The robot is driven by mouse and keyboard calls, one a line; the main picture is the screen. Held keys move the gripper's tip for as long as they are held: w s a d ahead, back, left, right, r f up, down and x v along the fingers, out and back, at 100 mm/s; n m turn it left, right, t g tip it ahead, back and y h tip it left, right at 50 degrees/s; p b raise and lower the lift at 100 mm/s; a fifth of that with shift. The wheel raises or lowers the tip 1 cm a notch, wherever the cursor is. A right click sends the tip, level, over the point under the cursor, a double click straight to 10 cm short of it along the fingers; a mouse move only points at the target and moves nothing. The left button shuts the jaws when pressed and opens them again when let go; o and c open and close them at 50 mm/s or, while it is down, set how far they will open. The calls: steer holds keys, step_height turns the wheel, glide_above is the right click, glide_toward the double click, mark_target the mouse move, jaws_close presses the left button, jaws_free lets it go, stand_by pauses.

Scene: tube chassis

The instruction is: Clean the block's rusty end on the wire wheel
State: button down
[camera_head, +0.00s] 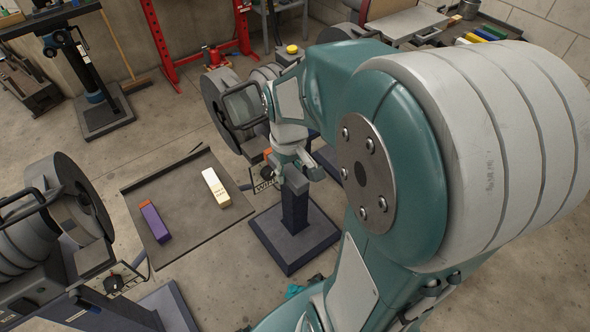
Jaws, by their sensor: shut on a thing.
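The wire wheel machine stands on a pedestal (295,210) at the centre, with a partly hidden sign reading "WI..." (264,184) and a grey wheel housing (222,100). My gripper (303,164) is in front of this machine, at the end of my teal arm. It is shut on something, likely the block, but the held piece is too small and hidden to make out. The contact with the wheel is hidden. A purple block (156,224) with an orange-brown end and a cream block with writing (216,188) lie apart on a dark tray (180,183).
A second grinder (68,190) stands at the left, beyond the tray's left side. A red frame (165,50) and a drill-like stand (95,98) are at the back. A bench with several coloured blocks (490,33) is at the top right. My arm covers much of the right.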

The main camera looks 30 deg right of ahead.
mark_target(275, 169)
steer(key=w+a, duration=0.2)
steer(key=shift+w+f, duration=0.2)
steer(key=shift+w, duration=0.15)
steer(key=w+d, duration=0.3)
steer(key=shift+w+d+f, duration=0.15)
steer(key=shift+d+f, duration=0.1)
steer(key=shift+f, duration=0.1)
steer(key=w+a, duration=0.2)
steer(key=a, duration=0.1)
steer(key=shift+w+r, duration=0.1)
steer(key=shift+w, duration=0.1)
steer(key=shift+w+d, duration=0.1)
steer(key=shift+d, duration=0.15)
steer(key=shift+w+d, duration=0.2)
steer(key=shift+d, duration=0.35)
steer(key=shift+w+a, duration=0.15)
steer(key=shift+a, duration=0.2)
